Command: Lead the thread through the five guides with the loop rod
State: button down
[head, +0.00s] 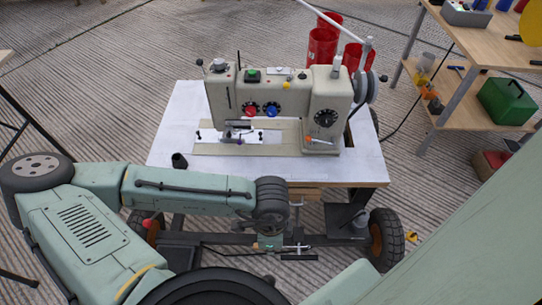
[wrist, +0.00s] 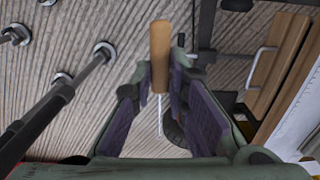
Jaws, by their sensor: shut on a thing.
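The sewing machine (head: 228,100) stands on a white table (head: 172,140) in the head view, with knobs, small fittings and a wheel at its right end. I cannot single out the thread or the five guides. In the wrist view my gripper (wrist: 160,82) is shut on the loop rod (wrist: 160,45), between its purple pads. The rod's wooden handle is toward the top of the picture. Its thin pale shaft runs down between the fingers; I cannot make out a loop. In the head view my arm bends down in front of the table, and the gripper is hard to make out.
Red bins (head: 322,46) stand behind the table. A wooden shelf (head: 465,108) with a green box (head: 507,102) is at the right. A small dark cup (head: 179,160) sits at the table's front left.

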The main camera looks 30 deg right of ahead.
jog(key=w+a+f+n, duration=0.8)
jog(key=w+n, duration=0.4)
jog(key=w+a+f+n, duration=0.8)
jog(key=w+n, duration=0.4)
jog(key=shift+w+a+f+n, duration=0.15)
jog(key=shift+w+f+n, duration=0.15)
jog(key=shift+w+n, duration=0.1)
